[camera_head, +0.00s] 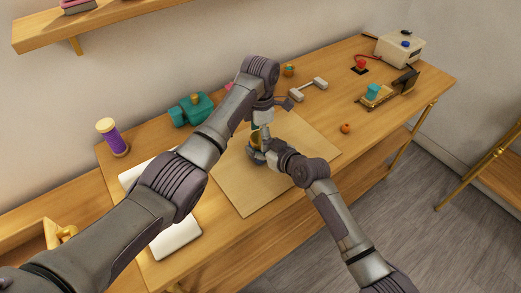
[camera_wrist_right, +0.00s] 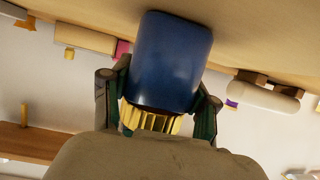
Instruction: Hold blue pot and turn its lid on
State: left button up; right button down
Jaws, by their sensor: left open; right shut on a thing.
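The blue pot (camera_wrist_right: 172,60) fills the middle of the right wrist view, its body smooth and dark blue. A ridged gold lid (camera_wrist_right: 150,121) shows against its lower end in that view, in line with the pot; I cannot tell how tightly it sits. My right gripper (camera_wrist_right: 162,95) is shut on the pot, one finger on each side. In the head view my right gripper (camera_head: 262,152) reaches the pot from the right, over the board. My left gripper (camera_head: 261,122) is open above the pot, close to the lid; its fingers are mostly hidden.
The pale board (camera_head: 238,190) lies on the wooden table (camera_head: 330,155). A teal device (camera_head: 191,110) and a purple spool (camera_head: 112,138) stand at the left. A silver bar (camera_head: 308,89), an orange bead (camera_head: 345,128) and a white box (camera_head: 400,48) are to the right.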

pick_arm(q)
jog(key=shift+r, duration=2.2)
jog(key=shift+c, duration=0.5)
jog(key=r, duration=0.2)
jog(key=w+d+r+m, duration=0.1)
jog(key=shift+t, duration=0.3)
jog(key=shift+r, duration=0.3)
jog(key=shift+s+a+r, duration=0.2)
jog(key=shift+s+a, duration=0.25)
jog(key=shift+s, duration=0.05)
